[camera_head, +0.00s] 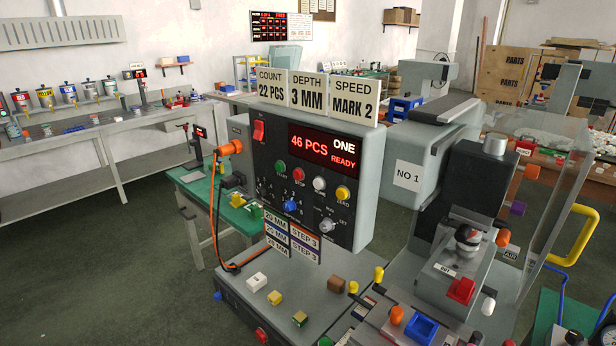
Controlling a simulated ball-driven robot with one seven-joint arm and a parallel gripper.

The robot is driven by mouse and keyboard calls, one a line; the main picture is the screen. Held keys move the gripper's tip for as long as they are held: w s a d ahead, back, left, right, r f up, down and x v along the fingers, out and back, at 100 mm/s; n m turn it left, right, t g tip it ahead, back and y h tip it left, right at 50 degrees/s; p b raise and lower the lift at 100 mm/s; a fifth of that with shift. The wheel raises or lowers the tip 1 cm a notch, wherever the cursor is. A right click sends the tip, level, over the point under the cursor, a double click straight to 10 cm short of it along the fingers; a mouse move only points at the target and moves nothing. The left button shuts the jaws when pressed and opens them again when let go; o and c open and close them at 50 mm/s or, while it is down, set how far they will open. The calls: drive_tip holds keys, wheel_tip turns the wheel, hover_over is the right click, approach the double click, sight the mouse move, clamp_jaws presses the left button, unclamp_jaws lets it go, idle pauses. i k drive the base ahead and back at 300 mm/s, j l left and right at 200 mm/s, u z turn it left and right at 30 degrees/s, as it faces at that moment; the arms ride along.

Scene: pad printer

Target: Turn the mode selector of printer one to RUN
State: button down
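Printer one is the grey machine in the middle, with a dark control panel (262,176) and a red display (324,149) reading "46 PCS", "ONE" and "READY". My gripper is not in view.
Green, red, white and yellow buttons (342,193) sit above the knob. A red rocker switch (259,131) is at upper left. An orange cable (215,210) hangs on the left side. Small blocks lie on the base (255,300) below. The printing head (481,178) stands close on the right.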

sight(327, 225)
drive_tip(key=i+j, duration=0.25)
drive_tip(key=j, duration=0.15)
drive_tip(key=i+j, duration=0.25)
drive_tip(key=j, duration=0.2)
drive_tip(key=i+j, duration=0.25)
drive_tip(key=j, duration=0.15)
drive_tip(key=z, duration=0.05)
